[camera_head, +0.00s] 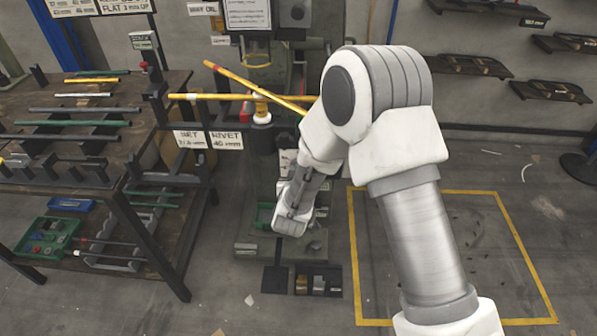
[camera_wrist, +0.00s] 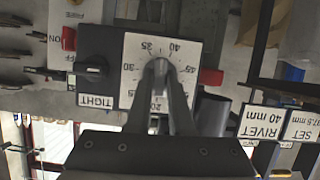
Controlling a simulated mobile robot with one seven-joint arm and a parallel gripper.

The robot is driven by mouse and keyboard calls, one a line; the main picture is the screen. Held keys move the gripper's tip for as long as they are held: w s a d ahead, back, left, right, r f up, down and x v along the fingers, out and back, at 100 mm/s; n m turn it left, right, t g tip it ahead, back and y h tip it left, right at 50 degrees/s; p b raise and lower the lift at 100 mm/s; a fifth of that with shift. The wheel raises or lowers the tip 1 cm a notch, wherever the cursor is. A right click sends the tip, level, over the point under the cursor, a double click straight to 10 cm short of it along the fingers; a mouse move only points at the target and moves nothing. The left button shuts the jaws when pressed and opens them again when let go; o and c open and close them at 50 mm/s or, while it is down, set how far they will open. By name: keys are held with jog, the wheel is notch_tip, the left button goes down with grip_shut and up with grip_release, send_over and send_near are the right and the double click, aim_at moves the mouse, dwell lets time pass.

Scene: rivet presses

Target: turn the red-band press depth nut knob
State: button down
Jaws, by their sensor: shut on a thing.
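In the wrist view, the press's white dial plate (camera_wrist: 132,58) has black marks and numbers such as 25, 30, 35 and 40, which appear upside down. A grey depth nut knob (camera_wrist: 161,64) is at its middle, mostly hidden by my fingers. My gripper (camera_wrist: 160,72) is shut on this knob, its two long fingers closing in from below. Red parts show on both sides of the plate, at left (camera_wrist: 68,38) and right (camera_wrist: 211,77). In the head view, the green press (camera_head: 262,165) stands behind my arm; my fingers and the dial are hidden there.
Yellow bars (camera_head: 225,97) cross in front of the press. A workbench (camera_head: 150,90) with rods and racks stands at left. A green bin (camera_head: 45,236) of small parts sits on its lower shelf. A yellow-outlined floor area (camera_head: 352,250) is at right. Shelves (camera_head: 465,65) hang on the wall.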

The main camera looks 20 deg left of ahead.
dwell(0.5)
jog(key=c, duration=0.8)
grip_release()
jog(key=p+v, duration=0.2)
jog(key=v, duration=1.5)
jog(key=shift+s+r, duration=0.15)
jog(key=shift+r, duration=0.1)
